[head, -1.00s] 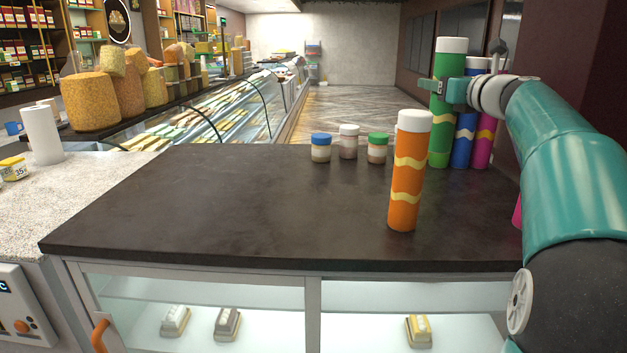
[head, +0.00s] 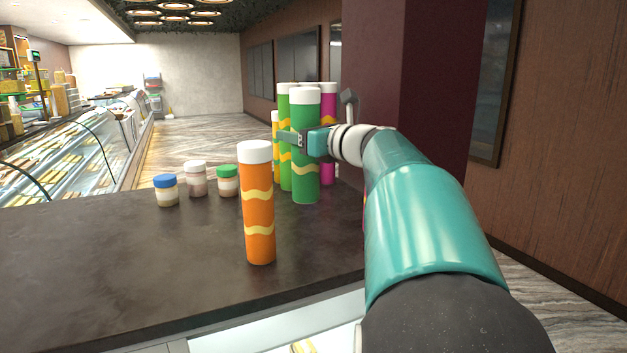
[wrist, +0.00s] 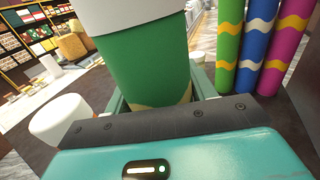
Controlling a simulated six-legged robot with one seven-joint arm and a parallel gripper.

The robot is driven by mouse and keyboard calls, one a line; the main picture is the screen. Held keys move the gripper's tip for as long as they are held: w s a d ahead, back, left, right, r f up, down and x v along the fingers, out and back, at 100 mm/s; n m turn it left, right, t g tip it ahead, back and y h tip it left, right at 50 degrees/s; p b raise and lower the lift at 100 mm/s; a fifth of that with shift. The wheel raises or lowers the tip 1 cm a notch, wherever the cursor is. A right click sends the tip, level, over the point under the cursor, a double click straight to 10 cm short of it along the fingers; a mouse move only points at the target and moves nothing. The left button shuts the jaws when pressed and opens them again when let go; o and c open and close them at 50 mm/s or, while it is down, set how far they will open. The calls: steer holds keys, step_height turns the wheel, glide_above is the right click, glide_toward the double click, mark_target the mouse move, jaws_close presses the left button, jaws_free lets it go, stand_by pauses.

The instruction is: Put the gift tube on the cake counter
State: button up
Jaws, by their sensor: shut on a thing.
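My gripper (head: 303,140) is shut around a green gift tube (head: 305,178) with a white cap and yellow wavy bands. The tube is upright, near the right end of the dark counter (head: 130,270); I cannot tell whether its base touches the top. In the wrist view, the held green tube (wrist: 145,65) fills the space between the jaws. An orange tube (head: 258,205) stands nearer on the counter. Behind the held tube stand a yellow tube (head: 275,150), another green tube (head: 285,165) and a magenta tube (head: 328,165). A blue tube (wrist: 258,45) shows in the wrist view. No counter is labelled as the cake counter.
Jars with blue (head: 165,190), white (head: 195,178) and green (head: 228,180) lids stand left of the tubes. The near left counter top is clear. A glass display case (head: 70,160) runs along the back left. A dark red pillar (head: 430,90) stands at right.

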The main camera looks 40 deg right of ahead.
mark_target(317, 178)
steer(key=s+f, duration=0.1)
steer(key=f, duration=0.1)
steer(key=s+f, duration=0.1)
steer(key=s, duration=0.1)
steer(key=s+f, duration=0.1)
steer(key=f, duration=0.1)
steer(key=shift+s+d+f, duration=0.3)
steer(key=shift+d, duration=0.05)
steer(key=shift+s+f, duration=0.15)
steer(key=shift+f, duration=1.65)
steer(key=o, duration=1.1)
steer(key=shift+c, duration=0.2)
steer(key=s+d, duration=0.1)
steer(key=s, duration=1.1)
steer(key=shift+d, duration=0.15)
steer(key=shift+w, duration=0.1)
